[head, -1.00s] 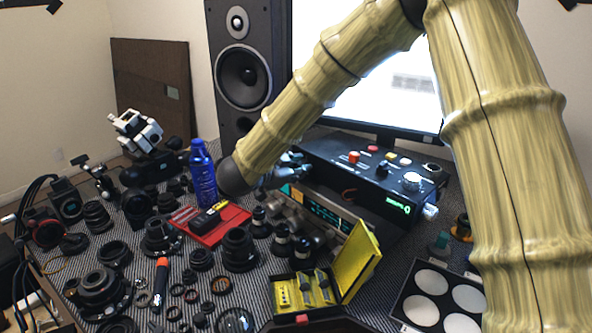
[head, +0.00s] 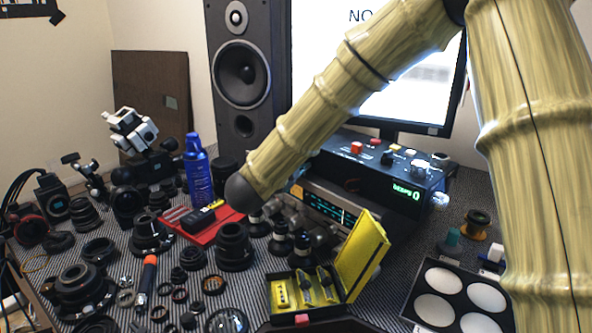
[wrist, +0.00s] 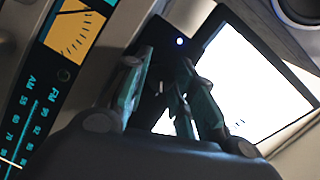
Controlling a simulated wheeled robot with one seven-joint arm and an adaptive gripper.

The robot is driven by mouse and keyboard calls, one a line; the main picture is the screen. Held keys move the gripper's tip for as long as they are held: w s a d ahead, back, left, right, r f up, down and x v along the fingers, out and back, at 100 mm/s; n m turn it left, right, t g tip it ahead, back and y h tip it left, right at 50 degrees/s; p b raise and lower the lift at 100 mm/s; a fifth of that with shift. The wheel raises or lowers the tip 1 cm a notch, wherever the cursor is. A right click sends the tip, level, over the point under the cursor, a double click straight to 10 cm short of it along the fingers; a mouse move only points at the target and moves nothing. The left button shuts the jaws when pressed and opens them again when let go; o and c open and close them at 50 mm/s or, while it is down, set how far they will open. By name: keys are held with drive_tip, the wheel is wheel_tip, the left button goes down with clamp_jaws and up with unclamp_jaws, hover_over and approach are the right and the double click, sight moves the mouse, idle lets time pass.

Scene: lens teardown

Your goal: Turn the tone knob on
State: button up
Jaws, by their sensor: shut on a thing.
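The radio (head: 328,207) with a lit tuning dial lies behind the yellow box in the head view. Its AM scale (wrist: 28,118) and yellow meter (wrist: 74,32) fill the left of the wrist view. My gripper (wrist: 163,72) is beside the dial, its two teal-grey fingers drawn close together at the radio's dark front. It is shut on the tone knob, which the fingers almost wholly hide, so its setting cannot be read. In the head view my arm hides most of the gripper.
A black control box (head: 375,165) with coloured knobs and a green display stands behind the radio, below the monitor (head: 395,75). An open yellow box (head: 362,255), a blue bottle (head: 198,175), a red tray (head: 205,228) and many lens parts crowd the table.

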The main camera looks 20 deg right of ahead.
drive_tip(key=shift+f+m+b, duration=0.1)
drive_tip(key=shift+m+b, duration=0.2)
drive_tip(key=shift+s, duration=0.1)
drive_tip(key=o, duration=1)
drive_tip(key=shift+o, duration=0.2)
drive_tip(key=shift+p, duration=0.45)
